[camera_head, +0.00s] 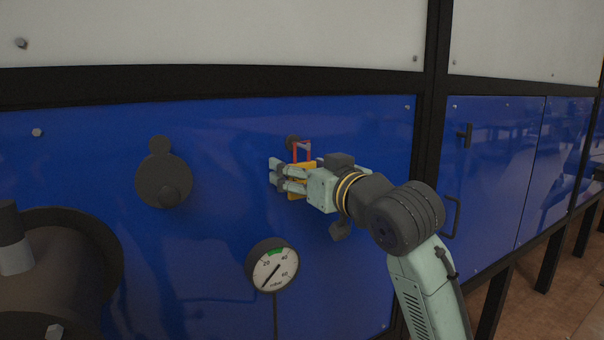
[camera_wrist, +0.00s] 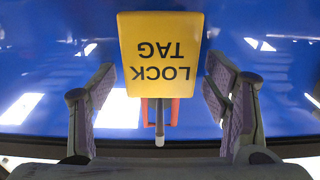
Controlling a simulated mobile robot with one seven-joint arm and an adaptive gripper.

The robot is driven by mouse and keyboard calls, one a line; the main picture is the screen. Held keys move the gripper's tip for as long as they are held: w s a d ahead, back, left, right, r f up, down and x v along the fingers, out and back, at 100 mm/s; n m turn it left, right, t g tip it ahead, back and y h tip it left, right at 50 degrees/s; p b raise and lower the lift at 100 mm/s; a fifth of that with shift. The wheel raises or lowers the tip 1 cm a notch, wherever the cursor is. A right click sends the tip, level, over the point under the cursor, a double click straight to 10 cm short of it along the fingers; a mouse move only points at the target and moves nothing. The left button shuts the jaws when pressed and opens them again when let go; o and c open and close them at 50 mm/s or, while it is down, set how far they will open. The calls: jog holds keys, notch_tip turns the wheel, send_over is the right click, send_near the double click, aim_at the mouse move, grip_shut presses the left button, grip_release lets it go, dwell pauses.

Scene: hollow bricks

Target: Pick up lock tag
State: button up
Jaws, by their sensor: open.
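The lock tag (camera_wrist: 160,52) is a yellow plate with black "LOCK TAG" lettering, upside down in the wrist view. A red shackle (camera_wrist: 174,112) shows at the plate's lower edge there. My gripper (camera_wrist: 160,88) is open, with one finger on each side of the tag and a gap on both sides. It also shows in the head view (camera_head: 277,176), close to the panel.
A round pressure gauge (camera_head: 272,268) sits on the panel below my gripper. A dark round cover (camera_head: 163,182) is to the left, and a large dark flanged fitting (camera_head: 70,275) is at lower left.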

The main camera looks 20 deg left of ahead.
jog(key=shift+c, duration=0.5)
jog(key=c, duration=1.1)
jog(key=shift+c, duration=0.2)
jog(key=shift+s+d+r+b, duration=0.15)
jog(key=shift+r+b, duration=0.25)
jog(key=shift+r, duration=0.4)
jog(key=b+v, duration=0.4)
jog(key=v, duration=1.3)
jog(key=shift+s+d, duration=0.25)
